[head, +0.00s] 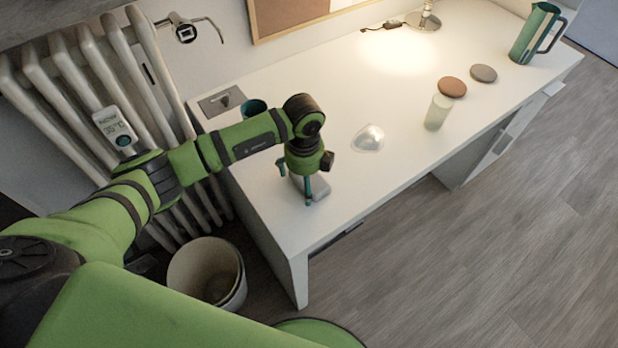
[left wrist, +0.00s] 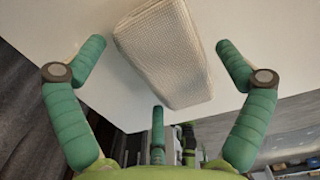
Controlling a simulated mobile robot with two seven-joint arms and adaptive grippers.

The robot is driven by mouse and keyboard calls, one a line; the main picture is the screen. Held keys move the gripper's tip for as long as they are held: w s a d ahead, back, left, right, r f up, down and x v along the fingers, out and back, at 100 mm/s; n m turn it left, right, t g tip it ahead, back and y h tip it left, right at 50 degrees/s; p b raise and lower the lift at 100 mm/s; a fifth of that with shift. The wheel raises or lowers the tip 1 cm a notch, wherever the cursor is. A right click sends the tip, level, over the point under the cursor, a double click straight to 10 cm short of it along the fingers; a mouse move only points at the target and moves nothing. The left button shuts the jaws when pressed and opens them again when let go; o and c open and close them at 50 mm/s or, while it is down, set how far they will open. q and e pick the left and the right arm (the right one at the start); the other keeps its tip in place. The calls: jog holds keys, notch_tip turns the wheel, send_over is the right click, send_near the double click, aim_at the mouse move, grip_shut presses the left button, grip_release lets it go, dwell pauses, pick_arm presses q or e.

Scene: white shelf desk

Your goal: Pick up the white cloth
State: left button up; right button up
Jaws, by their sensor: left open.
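The white cloth (left wrist: 163,50) is a folded, textured off-white block on the white desk, at the top middle of the left wrist view. In the head view only part of the cloth (head: 320,186) shows, near the desk's front left, partly hidden by my gripper. My left gripper (head: 307,190) is above it, pointing down. In the left wrist view its green fingers are spread wide, on both sides of the cloth and below it, with nothing held. I cannot tell the exact height between the fingertips and the cloth. My right gripper is not in view.
On the white desk (head: 385,165) a clear domed object (head: 368,138) lies right of my gripper, then a pale jar (head: 438,112). A teal cup (head: 254,108) stands behind my arm. A bin (head: 207,272) is on the floor, left of the desk, near the radiator (head: 100,75).

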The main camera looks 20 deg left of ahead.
pick_arm(q)
jog(key=c, duration=1)
jog(key=shift+r, duration=0.1)
notch_tip(320, 180, up, 4)
jog(key=shift+f+b, duration=0.15)
jog(key=shift+b, duration=0.3)
jog(key=w+d+r+b, duration=0.3)
jog(key=w+d+r, duration=0.4)
jog(key=w, duration=0.2)
jog(key=shift+w+b, duration=0.2)
jog(key=shift+b, duration=0.15)
jog(key=shift+r, duration=0.1)
jog(key=shift+o, duration=0.7)
